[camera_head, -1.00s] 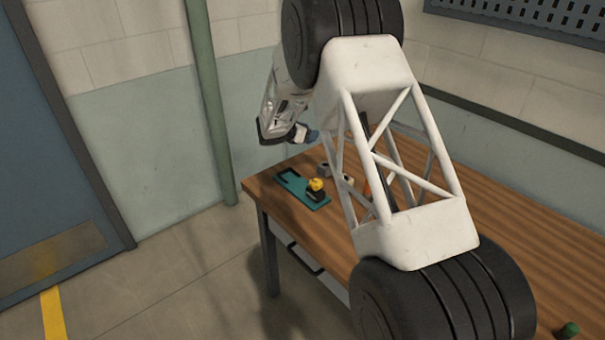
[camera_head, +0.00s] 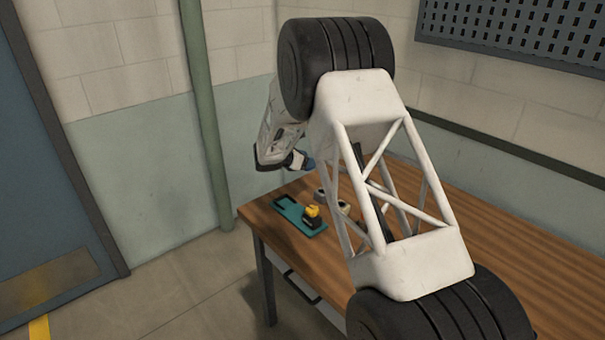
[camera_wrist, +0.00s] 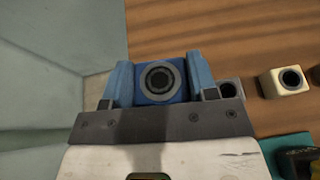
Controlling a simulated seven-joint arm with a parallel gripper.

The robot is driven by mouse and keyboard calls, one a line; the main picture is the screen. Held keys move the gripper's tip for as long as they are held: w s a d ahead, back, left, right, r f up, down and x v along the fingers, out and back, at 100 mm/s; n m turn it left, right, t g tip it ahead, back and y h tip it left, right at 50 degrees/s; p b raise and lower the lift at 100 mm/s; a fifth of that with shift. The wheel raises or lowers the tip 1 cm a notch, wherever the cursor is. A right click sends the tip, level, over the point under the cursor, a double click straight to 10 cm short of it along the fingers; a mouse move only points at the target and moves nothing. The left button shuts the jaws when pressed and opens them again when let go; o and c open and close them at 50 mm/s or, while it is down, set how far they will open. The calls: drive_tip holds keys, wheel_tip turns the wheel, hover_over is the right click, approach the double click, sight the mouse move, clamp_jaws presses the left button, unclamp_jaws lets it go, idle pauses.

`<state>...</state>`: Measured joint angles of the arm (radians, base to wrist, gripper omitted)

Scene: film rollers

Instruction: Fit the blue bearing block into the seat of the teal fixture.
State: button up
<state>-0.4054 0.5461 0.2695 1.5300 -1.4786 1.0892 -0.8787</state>
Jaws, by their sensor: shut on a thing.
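The blue bearing block (camera_wrist: 160,82), with a dark ringed round bore facing the camera, sits between the two blue fingers of my gripper (camera_wrist: 161,80) in the wrist view. The fingers touch its left and right sides. In the head view my gripper (camera_head: 300,161) is above the far left part of the table, beyond the teal fixture; the block is hard to tell apart there. The teal fixture (camera_head: 288,209) lies flat near the table's left corner, with a dark slot-like shape at its far end. Its edge also shows at the wrist view's lower right (camera_wrist: 273,147). Its seat is not clear.
A yellow-and-black part (camera_head: 312,216) stands on the fixture's near end. A grey block (camera_wrist: 231,88) and a cream block (camera_wrist: 282,83) with round bores stand on the wooden table (camera_head: 510,265). A wall is close behind.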

drive_tip(key=shift+s+d+m+g+h, duration=0.15)
drive_tip(key=shift+d+m+g+h, duration=0.15)
drive_tip(key=shift+d+m+g, duration=0.1)
drive_tip(key=s+d+m+g, duration=0.1)
drive_tip(key=s+m+g, duration=0.1)
drive_tip(key=m+g, duration=0.2)
drive_tip(key=s+d+f+m+g+h, duration=0.1)
drive_tip(key=s+d+m+g, duration=0.1)
drive_tip(key=m+g, duration=0.1)
drive_tip(key=s+d+f+m+g, duration=0.1)
drive_tip(key=s+d+m+g, duration=0.1)
drive_tip(key=g, duration=0.4)
drive_tip(key=shift+s+d+f+m+h, duration=0.15)
drive_tip(key=shift+s+m, duration=0.1)
drive_tip(key=shift+m, duration=0.4)
drive_tip(key=shift+s+m+h, duration=0.15)
drive_tip(key=shift+s+m, duration=0.05)
drive_tip(key=shift+m, duration=0.45)
drive_tip(key=shift+s+a+f+m+g+y, duration=0.4)
drive_tip(key=shift+s+m+g+y, duration=0.3)
drive_tip(key=shift+m+g+y, duration=0.45)
drive_tip(key=shift+s+a+f+m+g+y, duration=0.35)
drive_tip(key=shift+s+m+g+y, duration=0.35)
drive_tip(key=shift+m+g, duration=0.45)
drive_tip(key=shift+s+a+f+m+g+y, duration=0.35)
drive_tip(key=shift+s+m+g+y, duration=0.45)
drive_tip(key=shift+m, duration=0.6)
drive_tip(key=shift+a+m+g+y, duration=0.2)
drive_tip(key=shift+m+g+y, duration=0.1)
drive_tip(key=shift+g+y, duration=0.15)
